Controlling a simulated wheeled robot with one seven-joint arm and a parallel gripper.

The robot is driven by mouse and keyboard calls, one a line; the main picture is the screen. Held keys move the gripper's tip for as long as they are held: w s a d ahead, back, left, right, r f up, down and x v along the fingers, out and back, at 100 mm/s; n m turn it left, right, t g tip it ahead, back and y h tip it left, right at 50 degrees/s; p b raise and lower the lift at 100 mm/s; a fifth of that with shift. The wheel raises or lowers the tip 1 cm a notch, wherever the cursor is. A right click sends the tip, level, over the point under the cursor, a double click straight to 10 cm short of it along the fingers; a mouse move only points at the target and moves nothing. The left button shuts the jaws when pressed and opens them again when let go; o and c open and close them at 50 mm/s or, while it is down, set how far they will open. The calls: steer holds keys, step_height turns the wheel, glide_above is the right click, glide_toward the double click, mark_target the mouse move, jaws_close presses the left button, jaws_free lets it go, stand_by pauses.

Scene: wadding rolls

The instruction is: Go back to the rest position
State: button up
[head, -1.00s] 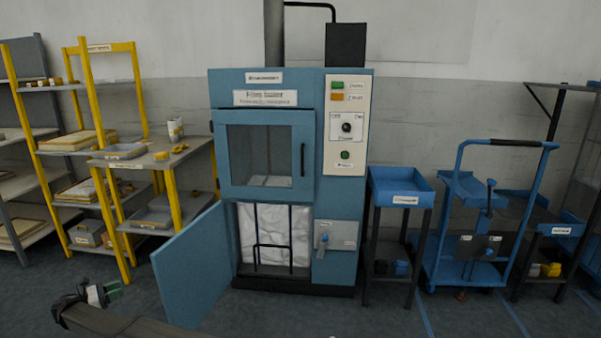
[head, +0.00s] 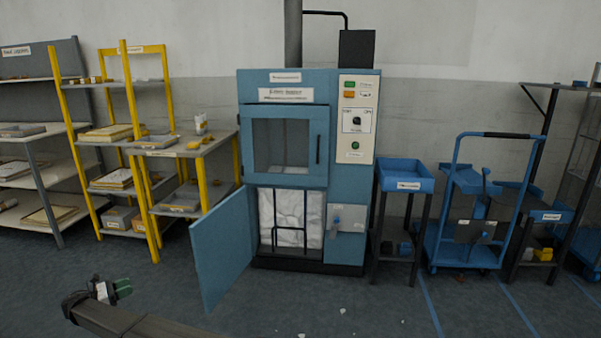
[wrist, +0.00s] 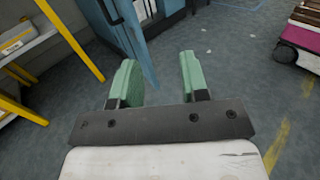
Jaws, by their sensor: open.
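My gripper (wrist: 157,82) is open and empty in the wrist view, its two green fingers apart above the dark floor. In the head view my gripper (head: 118,290) is at the lower left, in front of the yellow-framed shelf and left of the machine's open lower door. The blue machine (head: 352,200) stands in the middle. Its upper windowed door (head: 318,118) is shut. Its lower door (head: 222,250) hangs open to the left, showing a white filling (head: 292,210) behind dark bars.
A yellow shelf unit (head: 160,205) with trays stands left of the machine. A blue-topped stand (head: 405,180) and a blue trolley (head: 470,255) stand to the right. White scraps (head: 342,311) lie on the floor. The wrist view shows a wheeled thing (wrist: 300,45) at upper right.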

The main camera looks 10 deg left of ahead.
steer(key=w+d+m+g, duration=0.2)
steer(key=w+d+g, duration=0.1)
steer(key=w+d, duration=0.8)
steer(key=w+d+m+g, duration=0.25)
steer(key=w+d, duration=0.45)
steer(key=d, duration=0.9)
steer(key=w+d+m+g, duration=0.3)
steer(key=w+d, duration=0.6)
steer(key=d, duration=0.4)
steer(key=w+d+m+g+y, duration=0.1)
steer(key=w+d+m+g, duration=0.15)
steer(key=d, duration=1.15)
steer(key=w+d+m+g+y, duration=0.1)
steer(key=d+m, duration=0.2)
steer(key=d, duration=1)
steer(key=s+d+r+m+y, duration=0.1)
steer(key=s+d+m+y, duration=0.2)
steer(key=d, duration=0.9)
steer(key=s+d+r+m+g+y, duration=0.1)
steer(key=s+d+r+m+y, duration=0.1)
steer(key=s+d+m, duration=0.5)
steer(key=s+d+r+m+g+y, duration=0.1)
steer(key=s+d+m+y, duration=0.2)
steer(key=d, duration=1.6)
steer(key=s+m, duration=0.2)
steer(key=s, duration=0.2)
steer(key=shift+d+r+m+y, duration=0.2)
steer(key=shift+m+y, duration=0.1)
steer(key=shift+y, duration=0.1)
steer(key=shift+a, duration=0.1)
